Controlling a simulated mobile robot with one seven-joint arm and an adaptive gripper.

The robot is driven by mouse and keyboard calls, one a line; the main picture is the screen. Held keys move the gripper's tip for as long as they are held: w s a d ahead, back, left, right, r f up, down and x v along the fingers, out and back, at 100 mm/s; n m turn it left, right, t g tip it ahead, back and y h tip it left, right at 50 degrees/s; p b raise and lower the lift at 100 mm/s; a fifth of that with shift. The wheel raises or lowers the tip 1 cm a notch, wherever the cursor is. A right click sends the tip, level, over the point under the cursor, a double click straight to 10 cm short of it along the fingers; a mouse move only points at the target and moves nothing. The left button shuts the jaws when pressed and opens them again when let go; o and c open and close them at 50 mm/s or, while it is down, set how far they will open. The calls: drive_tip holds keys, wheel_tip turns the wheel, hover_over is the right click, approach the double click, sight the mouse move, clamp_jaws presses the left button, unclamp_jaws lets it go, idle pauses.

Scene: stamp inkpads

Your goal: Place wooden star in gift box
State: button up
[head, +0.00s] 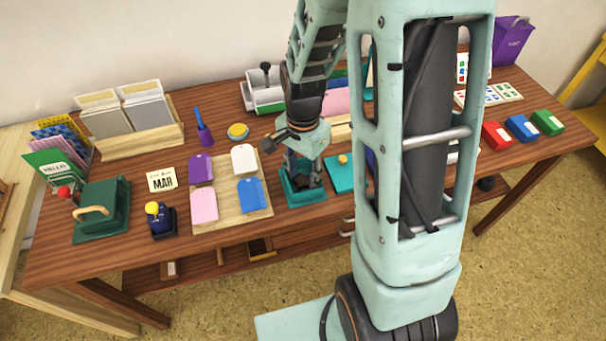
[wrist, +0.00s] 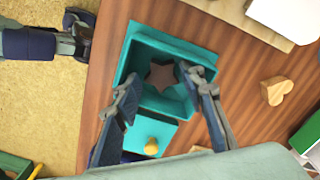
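The wooden star (wrist: 161,76) is a dark brown, five-pointed piece. In the wrist view it lies inside the open teal gift box (wrist: 205,57). In the head view the box (head: 306,198) stands near the table's front edge, and the star cannot be made out there. My gripper (wrist: 161,77) is over the box with its two fingers apart, one on each side of the star, with gaps visible. It also shows in the head view (head: 303,176), pointing down at the box. A teal lid (wrist: 137,133) with a yellow knob lies beside the box.
A wooden heart (wrist: 277,91) lies on the table near the box. A wooden board (head: 233,214) with coloured tags is left of the box. Red, blue and green inkpads (head: 522,127) sit at the right. My arm hides part of the table's middle.

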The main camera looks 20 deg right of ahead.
sight(303, 180)
wheel_tip(303, 180, up, 12)
drive_tip(key=p, duration=0.1)
drive_tip(key=shift+f+p, duration=0.2)
drive_tip(key=shift+p, duration=0.15)
